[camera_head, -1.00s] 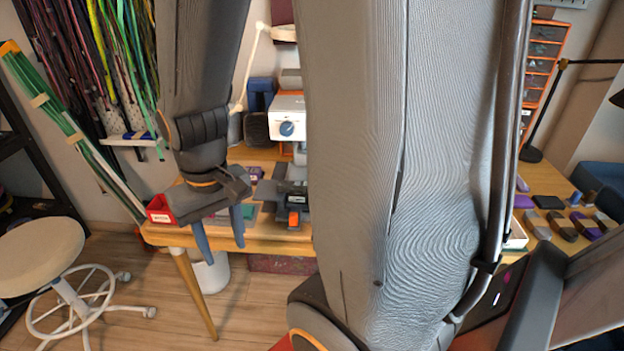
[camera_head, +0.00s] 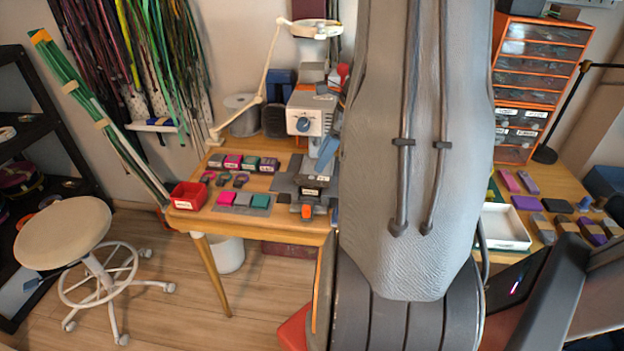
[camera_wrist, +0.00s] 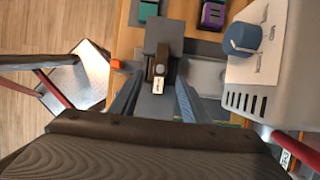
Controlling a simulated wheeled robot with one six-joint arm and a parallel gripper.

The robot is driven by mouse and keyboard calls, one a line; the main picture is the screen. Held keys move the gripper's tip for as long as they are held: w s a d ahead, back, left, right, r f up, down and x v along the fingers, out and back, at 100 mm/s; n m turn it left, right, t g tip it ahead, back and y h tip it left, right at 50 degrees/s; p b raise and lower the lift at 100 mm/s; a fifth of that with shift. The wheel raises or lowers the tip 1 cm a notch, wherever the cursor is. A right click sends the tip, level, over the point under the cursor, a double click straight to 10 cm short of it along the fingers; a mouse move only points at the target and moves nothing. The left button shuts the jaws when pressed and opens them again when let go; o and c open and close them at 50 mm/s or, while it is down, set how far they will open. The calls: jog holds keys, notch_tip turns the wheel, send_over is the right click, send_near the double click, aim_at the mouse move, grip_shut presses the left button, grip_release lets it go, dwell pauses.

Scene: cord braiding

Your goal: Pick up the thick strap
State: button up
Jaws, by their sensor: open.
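I cannot tell for certain which item is the thick strap. Small folded or block-like pieces in pink (camera_head: 225,198), grey (camera_head: 243,199) and teal (camera_head: 260,201) lie on the table's left part, with labelled blocks (camera_head: 232,161) behind them. My gripper (camera_wrist: 159,88) is open, its two blue fingers pointing at the grey machine bed. A dark block with a white label (camera_wrist: 158,82) shows between the fingers in the wrist view; I see no contact. In the head view one blue finger (camera_head: 327,152) shows beside the machine; my arm hides the rest.
The white machine (camera_head: 312,115) with a blue knob stands close to my gripper. A red bin (camera_head: 188,196) sits at the table's left corner. A white tray (camera_head: 505,228) and coloured blocks lie at right. Many straps (camera_head: 150,60) hang on the wall. A stool (camera_head: 62,232) stands left.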

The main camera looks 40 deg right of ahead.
aim_at(312, 177)
jog(key=shift+p+x, duration=0.55)
jog(key=shift+x, duration=3)
jog(key=shift+s+d, duration=0.1)
jog(key=shift+s, duration=0.05)
jog(key=shift+c, duration=0.2)
grip_shut()
